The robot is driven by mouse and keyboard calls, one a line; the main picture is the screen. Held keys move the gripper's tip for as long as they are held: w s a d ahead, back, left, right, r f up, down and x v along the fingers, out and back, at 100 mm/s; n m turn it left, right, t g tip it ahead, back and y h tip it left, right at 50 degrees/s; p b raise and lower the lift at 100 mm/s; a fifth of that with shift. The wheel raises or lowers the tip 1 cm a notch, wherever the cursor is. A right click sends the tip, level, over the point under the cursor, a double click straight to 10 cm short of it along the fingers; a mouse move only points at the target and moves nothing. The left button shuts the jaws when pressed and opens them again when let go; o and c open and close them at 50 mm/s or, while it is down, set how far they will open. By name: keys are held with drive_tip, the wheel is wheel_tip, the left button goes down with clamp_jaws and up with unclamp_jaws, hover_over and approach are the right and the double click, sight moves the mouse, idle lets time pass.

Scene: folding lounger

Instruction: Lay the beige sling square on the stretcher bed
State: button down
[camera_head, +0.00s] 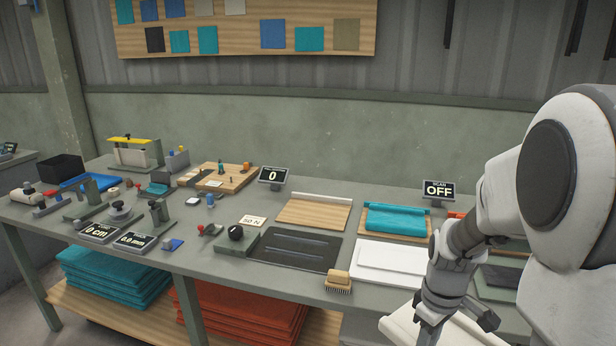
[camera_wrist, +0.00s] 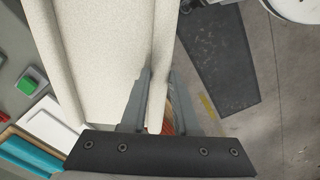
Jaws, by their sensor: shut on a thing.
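The beige sling (camera_wrist: 105,50) fills the upper left of the wrist view, a pale textured sheet with thick rolled edges along its sides. My gripper (camera_wrist: 160,80) is shut on its right rolled edge. In the head view the sling (camera_head: 402,328) shows only in part at the lower right, by the front of the bench, under my gripper (camera_head: 456,322). My arm hides some of it. On the bench are a dark flat plate with two slots (camera_head: 290,262) and a white flat slab (camera_head: 385,266); I cannot tell which one is the stretcher bed.
A wooden-backed brush (camera_head: 338,283) stands at the bench's front edge. Behind are a wooden board with a pale roll (camera_head: 314,213) and a teal folded sling (camera_head: 396,219). A display reading OFF (camera_head: 438,190) stands at the back. Small tools crowd the bench's left side.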

drive_tip(key=w+a+f+m+p, duration=0.1)
drive_tip(key=w+a+f+m, duration=0.4)
drive_tip(key=a+f+m, duration=0.1)
drive_tip(key=shift+w+a+m, duration=0.35)
drive_tip(key=shift+a+m, duration=0.25)
drive_tip(key=shift+a, duration=0.55)
drive_tip(key=shift+a, duration=0.15)
